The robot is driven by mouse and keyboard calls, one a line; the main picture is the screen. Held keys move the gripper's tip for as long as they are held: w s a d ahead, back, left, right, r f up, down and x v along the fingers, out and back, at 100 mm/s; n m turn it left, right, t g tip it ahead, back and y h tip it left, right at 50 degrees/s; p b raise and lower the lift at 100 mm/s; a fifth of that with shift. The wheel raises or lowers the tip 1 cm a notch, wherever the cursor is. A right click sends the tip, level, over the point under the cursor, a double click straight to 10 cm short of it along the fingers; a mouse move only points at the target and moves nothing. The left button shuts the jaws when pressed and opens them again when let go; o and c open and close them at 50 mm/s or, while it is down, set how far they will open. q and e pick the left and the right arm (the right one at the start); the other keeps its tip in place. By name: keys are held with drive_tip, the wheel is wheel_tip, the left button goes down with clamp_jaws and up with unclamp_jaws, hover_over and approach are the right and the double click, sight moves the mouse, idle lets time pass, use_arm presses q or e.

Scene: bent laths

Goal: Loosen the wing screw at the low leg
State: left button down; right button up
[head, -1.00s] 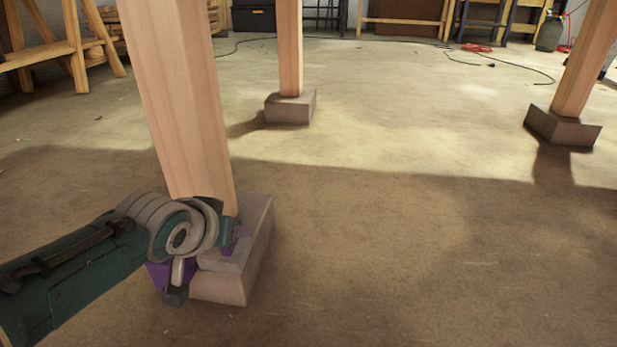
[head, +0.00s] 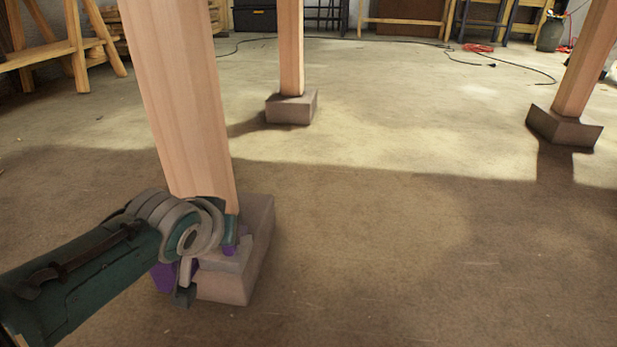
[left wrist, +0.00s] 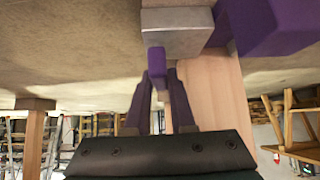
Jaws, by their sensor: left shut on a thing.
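The near wooden leg (head: 185,100) stands on a grey-brown block (head: 227,288) at the left of the head view. My left gripper (left wrist: 158,75) is at the foot of this leg, shut on a small purple piece (left wrist: 156,60) that appears to be the wing screw. In the left wrist view this piece sits between my fingertips, in front of a grey block-like part (left wrist: 178,40). Larger purple parts (left wrist: 268,25) show beside it. In the head view my wrist hides the fingertips and most of the screw. My right gripper is not in view.
Two other wooden legs stand on blocks, one at the back middle (head: 291,108) and one at the right (head: 565,127). The concrete floor (head: 400,250) between them is clear. A trestle (head: 75,50) stands at the back left, and a cable (head: 505,68) lies far back.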

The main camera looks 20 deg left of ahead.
use_arm(q)
drive_tip(key=n+y, duration=0.2)
drive_tip(key=n, duration=0.1)
drive_tip(key=shift+d+g+b, duration=0.15)
drive_tip(key=shift+g+b, duration=0.2)
drive_tip(key=shift+g, duration=0.05)
drive_tip(key=shift+n+g+y, duration=1)
drive_tip(key=shift+n+y, duration=0.1)
drive_tip(key=shift+n, duration=0.6)
drive_tip(key=c, duration=0.8)
unclamp_jaws()
drive_tip(key=shift+o, duration=0.2)
